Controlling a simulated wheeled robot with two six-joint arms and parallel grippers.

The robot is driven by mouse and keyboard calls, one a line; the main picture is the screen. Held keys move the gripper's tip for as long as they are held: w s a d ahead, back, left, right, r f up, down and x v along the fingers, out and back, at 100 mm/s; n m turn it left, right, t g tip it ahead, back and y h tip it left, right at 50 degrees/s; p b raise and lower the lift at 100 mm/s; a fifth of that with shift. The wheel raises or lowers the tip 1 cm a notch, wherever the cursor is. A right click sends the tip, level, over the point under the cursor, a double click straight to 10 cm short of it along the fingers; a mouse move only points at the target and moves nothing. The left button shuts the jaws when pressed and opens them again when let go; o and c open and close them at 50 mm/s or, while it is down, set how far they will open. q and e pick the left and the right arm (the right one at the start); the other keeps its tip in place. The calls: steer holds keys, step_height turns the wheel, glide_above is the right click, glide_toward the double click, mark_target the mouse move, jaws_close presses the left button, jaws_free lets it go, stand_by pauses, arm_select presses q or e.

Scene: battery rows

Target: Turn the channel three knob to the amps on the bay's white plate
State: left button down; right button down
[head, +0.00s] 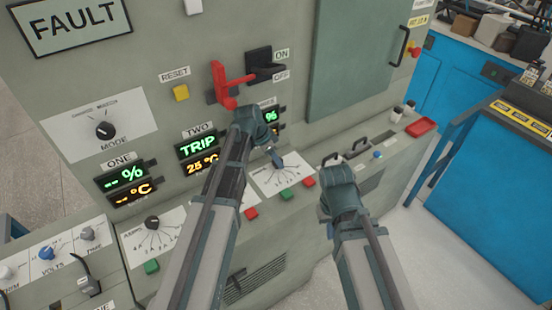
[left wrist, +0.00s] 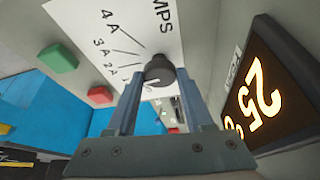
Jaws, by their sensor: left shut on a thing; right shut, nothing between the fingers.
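The channel three knob (left wrist: 159,70) is black and round, on a white AMPS dial plate (left wrist: 125,32) with lines marked 4A, 3A and 2A. My left gripper (left wrist: 156,88) is shut on it, one finger on each side. Where its pointer stands is hard to tell. In the head view my left gripper (head: 276,158) reaches down to the dial plate (head: 290,184), and the knob is hidden there. A white plate (head: 425,4) is cut off at the top right; its writing is not legible. My right gripper (head: 340,195) is shut and empty, low in front of the panel.
A red lever (head: 228,85) and black switch stand above my left gripper. Displays ONE (head: 127,180) and TWO (head: 198,150) show left of it; the third is partly hidden. Green and red buttons line the ledge. Black handles (head: 362,146) stick up right. Open floor lies at right.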

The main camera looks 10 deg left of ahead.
arm_select(q)
steer(key=shift+m+g, duration=0.3)
steer(key=shift+m, duration=0.3)
steer(key=shift+c, duration=1.5)
jaws_free()
